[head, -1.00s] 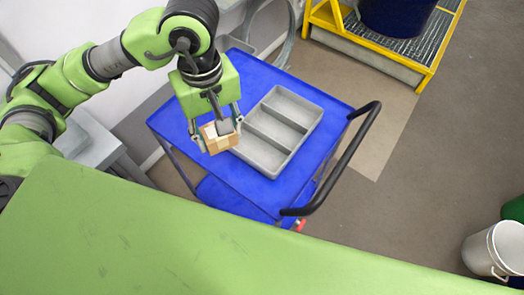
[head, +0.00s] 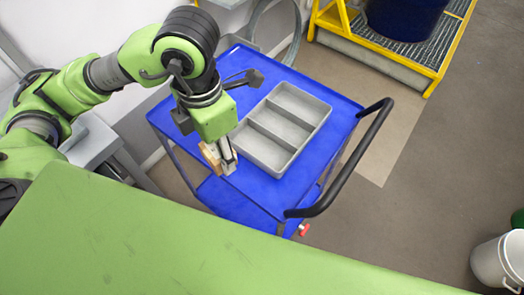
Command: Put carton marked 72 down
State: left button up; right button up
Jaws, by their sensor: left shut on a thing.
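My left gripper (head: 222,158) is shut on a small brown carton (head: 211,156). It is over the front left part of the blue cart's top (head: 257,192), left of the grey tray. The gripper hides part of the carton, and no number can be read on it. I cannot tell whether the carton touches the cart's top. My right gripper is not in view.
A grey tray (head: 296,152) with three empty compartments sits on the cart. The cart's black handle (head: 345,160) is at its right. A yellow-framed platform (head: 438,62) bears a dark blue drum (head: 405,15). A white bucket (head: 492,262) stands at lower right.

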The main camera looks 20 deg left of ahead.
pick_arm(q)
jog(key=n, duration=0.2)
jog(key=shift+s+f+n, duration=0.15)
jog(key=shift+f+n, duration=0.1)
jog(key=shift+n, duration=0.05)
jog(key=shift+w+d+f, duration=0.1)
jog(key=shift+w+d, duration=0.05)
jog(key=shift+w, duration=0.1)
jog(key=w+d+f, duration=0.1)
jog(key=w, duration=0.1)
jog(key=w+d+f+p, duration=0.1)
jog(key=w, duration=0.2)
jog(key=w+d+f+p, duration=0.1)
jog(key=w+f, duration=0.1)
jog(key=w, duration=0.1)
jog(key=shift+w+d, duration=0.15)
send_over(262, 150)
jog(key=s, duration=0.1)
jog(key=f, duration=0.4)
jog(key=shift+s+a+f+p, duration=0.1)
jog(key=shift+a+f+p, duration=0.1)
jog(key=shift+p, duration=0.2)
jog(key=shift+w+d+f, duration=0.2)
jog(key=shift+w+f, duration=0.3)
jog(key=shift+f, duration=0.1)
notch_tip(262, 150, down, 3)
jog(key=shift+f+p, duration=0.1)
jog(key=shift+p, duration=0.25)
jog(key=shift+w, duration=0.1)
